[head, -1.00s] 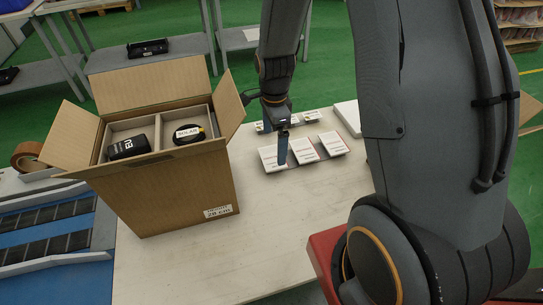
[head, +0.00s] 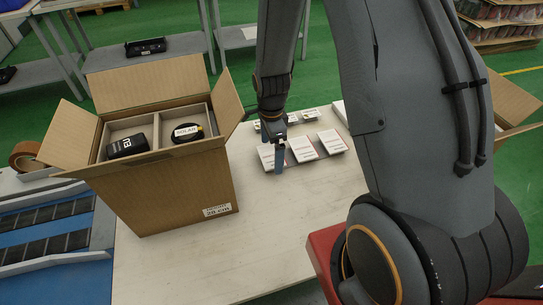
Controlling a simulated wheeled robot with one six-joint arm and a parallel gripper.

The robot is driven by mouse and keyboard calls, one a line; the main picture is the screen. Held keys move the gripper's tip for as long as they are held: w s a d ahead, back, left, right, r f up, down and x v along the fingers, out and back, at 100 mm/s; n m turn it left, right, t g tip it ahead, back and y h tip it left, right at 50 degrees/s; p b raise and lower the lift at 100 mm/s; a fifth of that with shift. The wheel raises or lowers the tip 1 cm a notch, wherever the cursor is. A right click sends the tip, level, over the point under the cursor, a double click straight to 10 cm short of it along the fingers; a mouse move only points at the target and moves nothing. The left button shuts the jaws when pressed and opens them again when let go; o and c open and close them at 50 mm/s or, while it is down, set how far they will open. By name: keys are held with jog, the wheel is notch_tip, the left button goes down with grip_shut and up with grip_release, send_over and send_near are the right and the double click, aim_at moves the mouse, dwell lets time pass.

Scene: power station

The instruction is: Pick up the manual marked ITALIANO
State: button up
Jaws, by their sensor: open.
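Several white manuals lie in two rows on the table: a near row with a left manual (head: 266,157), a middle manual (head: 303,149) and a right manual (head: 332,142), and a far row partly hidden behind my arm. The print on them is too small to read, so I cannot tell which is marked ITALIANO. My gripper (head: 279,166) points down at the left manual of the near row, over its right side. It is open, and I cannot tell whether it touches the manual.
An open cardboard box (head: 165,195) stands left of the manuals, holding two black items in compartments. The bare table (head: 255,235) is clear in front of the manuals. A blue conveyor (head: 45,235) lies at the left. Tape rolls (head: 27,156) sit behind it.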

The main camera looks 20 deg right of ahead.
jog(key=shift+f, duration=0.2)
dwell(0.3)
jog(key=c, duration=1)
jog(key=shift+c, duration=0.2)
jog(key=shift+r, duration=0.15)
